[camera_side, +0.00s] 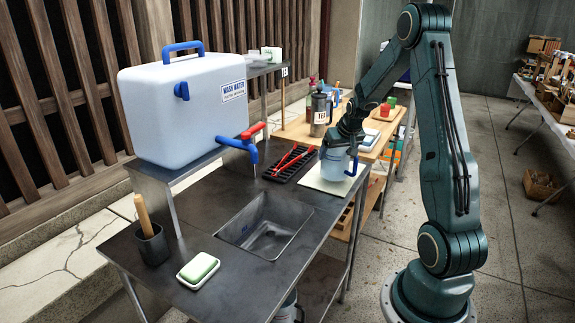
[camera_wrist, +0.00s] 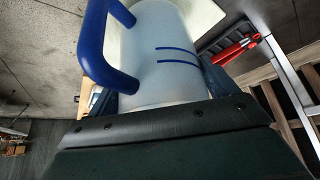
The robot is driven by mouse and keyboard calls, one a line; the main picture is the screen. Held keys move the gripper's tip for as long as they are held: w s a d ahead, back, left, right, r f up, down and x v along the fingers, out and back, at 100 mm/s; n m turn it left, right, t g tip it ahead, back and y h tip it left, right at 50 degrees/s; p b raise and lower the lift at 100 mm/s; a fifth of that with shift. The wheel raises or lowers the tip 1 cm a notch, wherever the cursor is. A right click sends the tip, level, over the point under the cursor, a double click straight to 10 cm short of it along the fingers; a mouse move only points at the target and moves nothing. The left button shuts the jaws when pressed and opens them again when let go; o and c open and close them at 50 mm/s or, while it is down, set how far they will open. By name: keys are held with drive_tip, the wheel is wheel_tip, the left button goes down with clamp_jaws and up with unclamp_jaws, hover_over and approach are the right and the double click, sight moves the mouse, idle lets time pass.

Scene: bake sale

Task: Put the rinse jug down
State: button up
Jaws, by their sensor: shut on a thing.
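The rinse jug (camera_side: 336,165) is pale and translucent with a blue handle. In the side view it is upright over a pale square mat (camera_side: 328,185) at the right end of the metal sink table. I cannot tell whether its base touches the mat. My gripper (camera_side: 340,143) is shut on the jug from above. In the wrist view the jug (camera_wrist: 155,50) fills the middle, with its blue handle at the left and two blue lines on its wall. The mat (camera_wrist: 203,18) shows behind it. The fingertips are mostly hidden.
A black rack (camera_side: 283,168) with red tongs lies left of the mat. The sink basin (camera_side: 265,228) is empty. A wash water tank (camera_side: 185,105) with a blue tap stands behind. A soap dish (camera_side: 198,270) and a dark cup (camera_side: 152,245) stand at the front left.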

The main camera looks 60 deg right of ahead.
drive_tip(key=shift+f, duration=1.1)
drive_tip(key=shift+f, duration=0.1)
drive_tip(key=o, duration=1.4)
drive_tip(key=shift+f, duration=0.1)
drive_tip(key=shift+o, duration=0.2)
drive_tip(key=shift+v, duration=0.85)
drive_tip(key=v, duration=1)
drive_tip(key=shift+r, duration=0.3)
